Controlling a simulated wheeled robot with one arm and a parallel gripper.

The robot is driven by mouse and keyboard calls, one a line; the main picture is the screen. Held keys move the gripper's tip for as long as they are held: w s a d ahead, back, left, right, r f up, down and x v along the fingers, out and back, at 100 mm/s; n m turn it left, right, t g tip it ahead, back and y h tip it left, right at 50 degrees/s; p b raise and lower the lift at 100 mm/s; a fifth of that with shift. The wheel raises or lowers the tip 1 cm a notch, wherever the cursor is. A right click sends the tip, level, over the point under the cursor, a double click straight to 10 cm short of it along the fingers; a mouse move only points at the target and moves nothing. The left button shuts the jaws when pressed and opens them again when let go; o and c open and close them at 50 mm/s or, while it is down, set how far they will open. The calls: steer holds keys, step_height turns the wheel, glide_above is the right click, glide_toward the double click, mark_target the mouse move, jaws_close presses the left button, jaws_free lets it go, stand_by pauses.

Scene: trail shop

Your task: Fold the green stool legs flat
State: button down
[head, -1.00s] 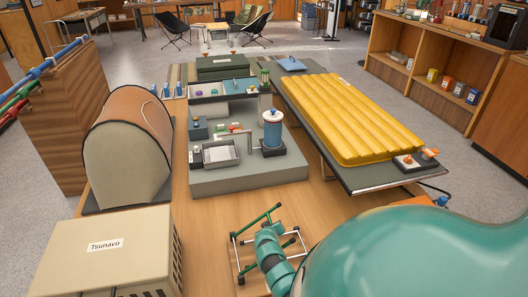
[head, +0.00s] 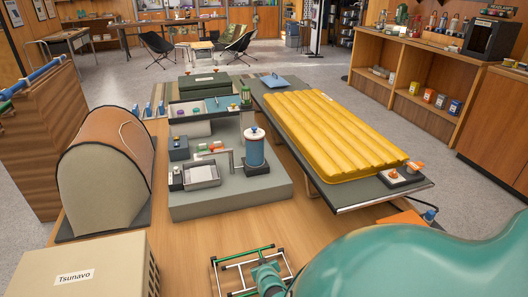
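The stool (head: 230,258) is a small frame of green and pale metal bars on the wooden bench top, at the bottom centre of the head view. Its far green bar lies low, close to the pale bars. The near part is cut off by the picture's bottom edge and covered by my teal arm, so I cannot tell whether every leg is flat. The end of my arm, with my gripper (head: 268,280), is over the stool's right part. Its fingers cannot be made out, nor whether they touch a leg.
A box labelled Tsunavo (head: 100,272) and a tan domed tent model (head: 105,180) stand at left. A grey stepped display (head: 230,203) with a blue canister (head: 254,150) stands beyond the stool. A yellow sleeping pad (head: 335,135) lies on a cot at right. Bare bench surrounds the stool's left.

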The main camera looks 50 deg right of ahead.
steer(key=shift+f, duration=0.4)
steer(key=c, duration=1.4)
jaws_free()
steer(key=shift+c, duration=0.2)
steer(key=shift+s+a+r, duration=0.4)
steer(key=shift+s+r, duration=0.05)
steer(key=shift+v, duration=0.75)
steer(key=shift+s+a+r, duration=0.15)
steer(key=shift+s+r, duration=0.05)
steer(key=shift+r, duration=0.05)
steer(key=v, duration=1.3)
steer(key=shift+s+a+r+p, duration=0.15)
steer(key=shift+a+r+p, duration=0.05)
steer(key=shift+p, duration=0.15)
